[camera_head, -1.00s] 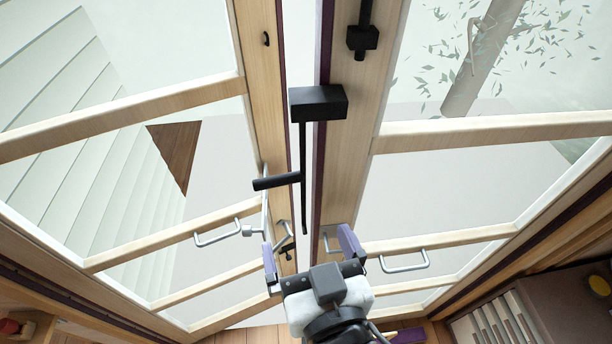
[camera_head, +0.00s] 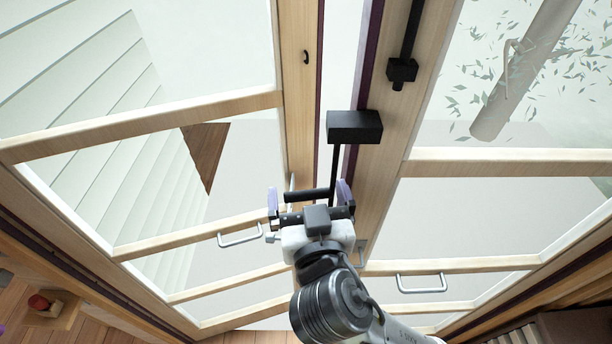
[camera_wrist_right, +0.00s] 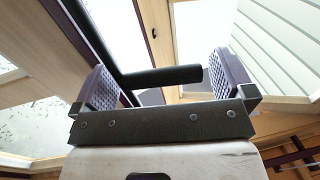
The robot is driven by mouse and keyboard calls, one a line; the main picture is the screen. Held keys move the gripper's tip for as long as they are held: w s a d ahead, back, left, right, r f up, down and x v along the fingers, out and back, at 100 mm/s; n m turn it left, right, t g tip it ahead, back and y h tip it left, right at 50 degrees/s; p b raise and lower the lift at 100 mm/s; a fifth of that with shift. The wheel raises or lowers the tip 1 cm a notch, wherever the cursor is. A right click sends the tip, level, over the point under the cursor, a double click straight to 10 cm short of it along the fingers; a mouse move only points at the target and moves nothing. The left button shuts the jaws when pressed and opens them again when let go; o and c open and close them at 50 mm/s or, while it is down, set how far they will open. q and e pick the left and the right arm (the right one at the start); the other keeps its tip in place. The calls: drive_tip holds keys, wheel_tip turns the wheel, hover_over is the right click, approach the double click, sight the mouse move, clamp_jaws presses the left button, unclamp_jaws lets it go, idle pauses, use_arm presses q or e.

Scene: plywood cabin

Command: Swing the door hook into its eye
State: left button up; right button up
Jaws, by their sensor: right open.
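The door hook hangs from a black block (camera_head: 355,127) on the right door's inner stile. Its thin rod (camera_head: 335,165) points down, and a short black crossbar handle (camera_head: 306,196) sticks out to the left. A small black eye (camera_head: 306,57) sits higher up on the left door's stile, apart from the hook. My right gripper (camera_head: 308,193) is open at the crossbar. In the right wrist view the crossbar (camera_wrist_right: 165,76) lies between the two spread fingers, its free end near the right finger. My left gripper is not in view.
A black bolt (camera_head: 403,70) is on the right stile above the hook block. Metal pull handles show on the left door (camera_head: 240,237) and right door (camera_head: 421,284). A narrow gap runs between the doors. A small red object (camera_head: 38,302) sits at lower left.

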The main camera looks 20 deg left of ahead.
drive_tip(key=shift+p+x, duration=0.3)
drive_tip(key=shift+x, duration=1.05)
